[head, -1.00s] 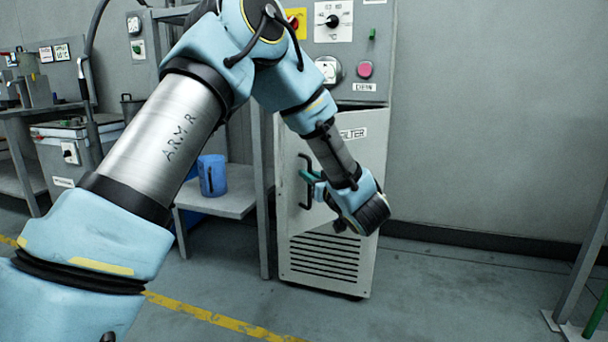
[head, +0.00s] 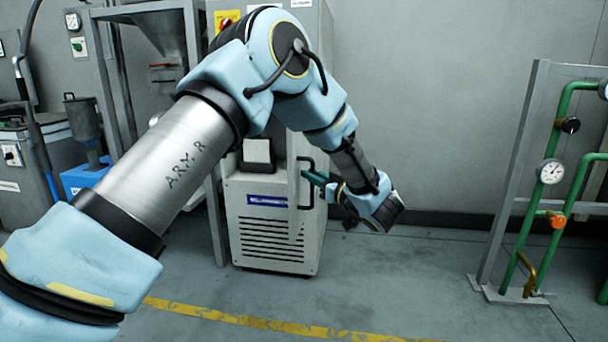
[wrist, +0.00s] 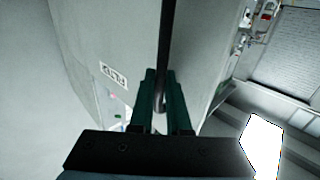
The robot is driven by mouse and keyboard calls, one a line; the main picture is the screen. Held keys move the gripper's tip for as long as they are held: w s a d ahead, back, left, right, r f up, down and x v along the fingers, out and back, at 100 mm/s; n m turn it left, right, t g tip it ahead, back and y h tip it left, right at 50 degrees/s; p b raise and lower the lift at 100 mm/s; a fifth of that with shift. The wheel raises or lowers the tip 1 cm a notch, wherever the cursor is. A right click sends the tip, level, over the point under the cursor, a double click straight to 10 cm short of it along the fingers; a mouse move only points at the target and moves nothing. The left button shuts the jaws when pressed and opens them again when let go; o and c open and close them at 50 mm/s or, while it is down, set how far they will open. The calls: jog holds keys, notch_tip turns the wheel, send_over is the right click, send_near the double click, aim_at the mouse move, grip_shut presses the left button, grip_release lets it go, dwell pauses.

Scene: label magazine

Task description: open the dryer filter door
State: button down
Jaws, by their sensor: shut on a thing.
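The dryer filter door (head: 293,185) is a pale panel that stands swung out from the grey cabinet (head: 317,230), nearly edge-on in the head view. The black bar handle (head: 311,198) is on the door's right side. My gripper (head: 313,177) has its green fingers shut on this handle. In the wrist view the fingers (wrist: 161,105) close around the dark handle (wrist: 165,45), with the pale door (wrist: 105,45) behind at left.
Green pipes with a gauge (head: 551,171) and a grey frame (head: 515,180) stand at right. A grey rack (head: 108,85) and a blue bin (head: 85,178) are at left. The floor between the cabinet and the pipes is clear. A yellow line (head: 250,322) crosses in front.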

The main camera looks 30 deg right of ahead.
dwell(0.3)
jog(key=c, duration=0.9)
grip_release()
jog(key=s, duration=1)
jog(key=shift+s+d+p, duration=0.2)
jog(key=shift+s+p, duration=0.15)
jog(key=shift+p, duration=0.1)
jog(key=shift+s, duration=0.1)
